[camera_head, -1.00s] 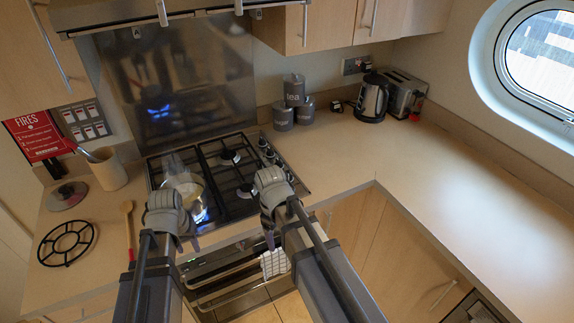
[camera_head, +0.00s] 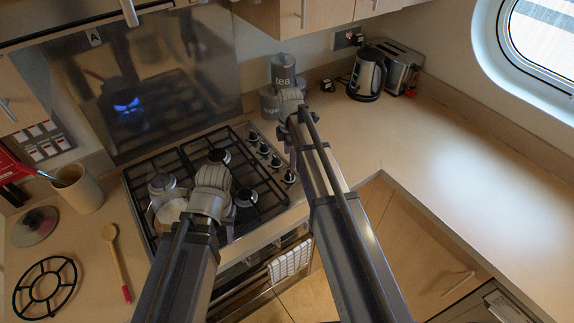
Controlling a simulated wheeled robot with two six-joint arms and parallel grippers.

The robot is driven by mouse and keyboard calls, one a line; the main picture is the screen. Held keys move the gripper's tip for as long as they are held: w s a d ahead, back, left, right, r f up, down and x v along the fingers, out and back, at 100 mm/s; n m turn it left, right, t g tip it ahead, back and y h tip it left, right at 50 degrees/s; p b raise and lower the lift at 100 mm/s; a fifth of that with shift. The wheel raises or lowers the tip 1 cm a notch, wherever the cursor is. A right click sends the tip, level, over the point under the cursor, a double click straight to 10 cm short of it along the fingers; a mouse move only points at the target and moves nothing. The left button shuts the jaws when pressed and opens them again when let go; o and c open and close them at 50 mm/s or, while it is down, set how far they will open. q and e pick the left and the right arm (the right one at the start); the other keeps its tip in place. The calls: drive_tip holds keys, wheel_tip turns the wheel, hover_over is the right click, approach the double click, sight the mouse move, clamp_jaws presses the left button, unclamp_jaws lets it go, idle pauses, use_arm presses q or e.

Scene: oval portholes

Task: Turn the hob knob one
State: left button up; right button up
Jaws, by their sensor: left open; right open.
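The hob (camera_head: 190,150) is set in the worktop with a row of dark knobs along its right side. The knobs I make out are a back one (camera_head: 252,135), a middle one (camera_head: 264,148) and a front one (camera_head: 289,177). My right gripper (camera_head: 285,132) is open, just right of the knob row near its back half; its fingers are partly hidden by my wrist. I cannot tell whether it touches a knob. My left gripper (camera_head: 228,222) is open over the front of the hob, its fingers mostly hidden by my arm.
A wooden spoon (camera_head: 115,258), a trivet (camera_head: 46,287) and a lid (camera_head: 35,226) lie on the left. The right worktop (camera_head: 450,170) is clear.

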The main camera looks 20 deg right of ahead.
sight(289, 173)
use_arm(q)
drive_tip(key=shift+s+f, duration=0.1)
drive_tip(key=shift+s, duration=0.05)
use_arm(e)
drive_tip(key=shift+s, duration=0.15)
use_arm(q)
wheel_tip(289, 173, down, 8)
drive_tip(key=b, duration=0.8)
drive_tip(key=shift+r, duration=0.2)
use_arm(e)
wheel_tip(289, 173, down, 8)
drive_tip(key=shift+r, duration=0.1)
drive_tip(key=shift+r, duration=0.1)
clamp_jaws()
